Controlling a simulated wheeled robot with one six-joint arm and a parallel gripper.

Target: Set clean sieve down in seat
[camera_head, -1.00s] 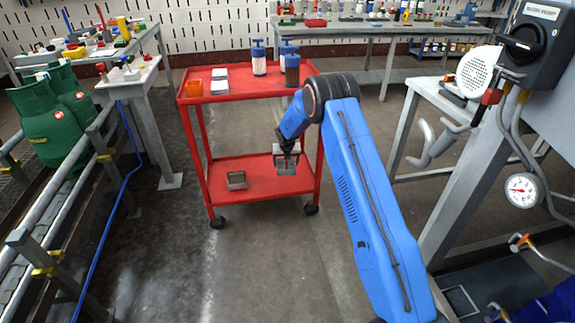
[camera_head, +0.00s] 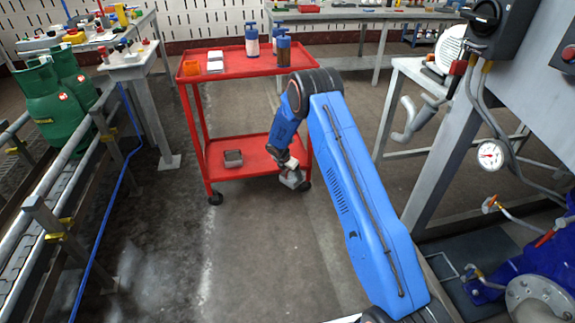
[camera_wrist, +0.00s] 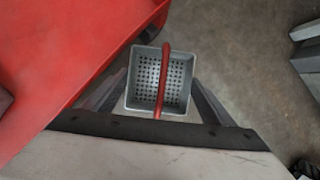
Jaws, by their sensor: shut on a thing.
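A grey square sieve (camera_wrist: 145,98) with a perforated bottom and a red arched handle (camera_wrist: 163,75) hangs in my gripper, which shows in the wrist view (camera_wrist: 160,100). Its two fingers stand on either side of the sieve. In the head view my gripper (camera_head: 288,166) points down and to the right, with the sieve (camera_head: 294,180) at its end, in front of the red cart's lower shelf at its right side. The sieve appears clear of the shelf, above the floor. I cannot make out the seat in these views.
A grey bench stands right, with a pressure gauge (camera_head: 490,156) nearby. Floor in front is clear.

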